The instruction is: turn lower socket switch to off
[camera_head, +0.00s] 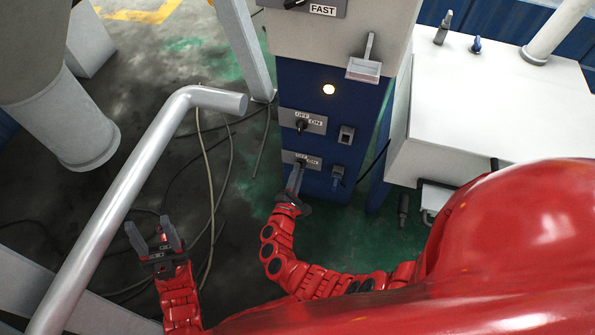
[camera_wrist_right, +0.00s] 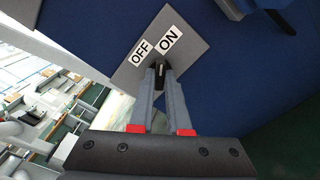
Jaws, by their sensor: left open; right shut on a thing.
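The lower socket switch plate (camera_head: 301,160) sits low on the blue panel, with an OFF/ON label. In the right wrist view the grey plate (camera_wrist_right: 163,48) fills the upper middle, and the black switch knob (camera_wrist_right: 161,70) is between my fingertips. My right gripper (camera_head: 297,168) is shut on this knob; it also shows in the right wrist view (camera_wrist_right: 161,76). The fingers hide part of the knob, so its exact setting is hard to tell. My left gripper (camera_head: 151,231) is open and empty, well left of the panel.
The upper OFF/ON switch (camera_head: 302,124) is just above. A socket (camera_head: 346,134) and a lower blue socket (camera_head: 338,174) are to the right. A bent grey rail (camera_head: 140,180) stands left, near my left gripper. Cables (camera_head: 212,190) lie on the floor.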

